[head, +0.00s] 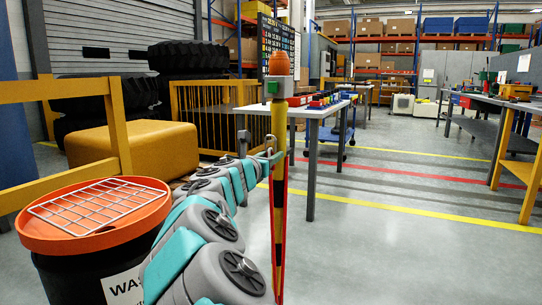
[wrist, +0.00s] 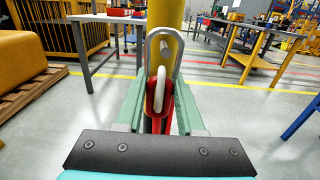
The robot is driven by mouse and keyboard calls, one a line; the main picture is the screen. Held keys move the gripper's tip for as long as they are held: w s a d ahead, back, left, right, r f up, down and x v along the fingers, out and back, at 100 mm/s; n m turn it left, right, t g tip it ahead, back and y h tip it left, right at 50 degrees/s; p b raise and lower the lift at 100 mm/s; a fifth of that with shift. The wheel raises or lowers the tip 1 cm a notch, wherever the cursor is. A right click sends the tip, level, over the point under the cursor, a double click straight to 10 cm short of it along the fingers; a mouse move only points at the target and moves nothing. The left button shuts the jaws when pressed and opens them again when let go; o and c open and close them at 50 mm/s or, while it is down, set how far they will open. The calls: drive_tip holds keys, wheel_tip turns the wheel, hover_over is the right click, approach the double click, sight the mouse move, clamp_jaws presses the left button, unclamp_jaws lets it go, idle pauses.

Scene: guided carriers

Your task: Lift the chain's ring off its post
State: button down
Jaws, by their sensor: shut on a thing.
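The post (head: 279,122) is yellow with black bands and stands upright, with an orange dome on top. In the wrist view the post (wrist: 165,18) rises straight ahead, behind the fingers. The ring (wrist: 151,42) is a long grey metal loop in front of the post. My gripper (wrist: 157,104) is shut on the ring, with a green finger on each side. The red chain (wrist: 150,103) hangs from the ring, with a pale link inside. In the head view my gripper (head: 271,157) is beside the post and the chain (head: 286,225) hangs along it. I cannot tell how the ring sits on its support.
An orange-topped waste drum (head: 95,212) with a wire rack stands at the left. A yellow rail (head: 62,90) and a yellow block (head: 135,145) are behind it. A workbench (head: 325,108) stands behind the post.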

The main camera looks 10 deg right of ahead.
idle(0.3)
drive_tip(key=shift+r+p+v, duration=0.15)
drive_tip(key=shift+p+v, duration=0.3)
drive_tip(key=shift+v, duration=0.65)
drive_tip(key=shift+r+p+v, duration=0.1)
drive_tip(key=shift+p+v, duration=0.3)
drive_tip(key=shift+v, duration=0.75)
drive_tip(key=shift+p+v, duration=0.55)
drive_tip(key=shift+v, duration=0.95)
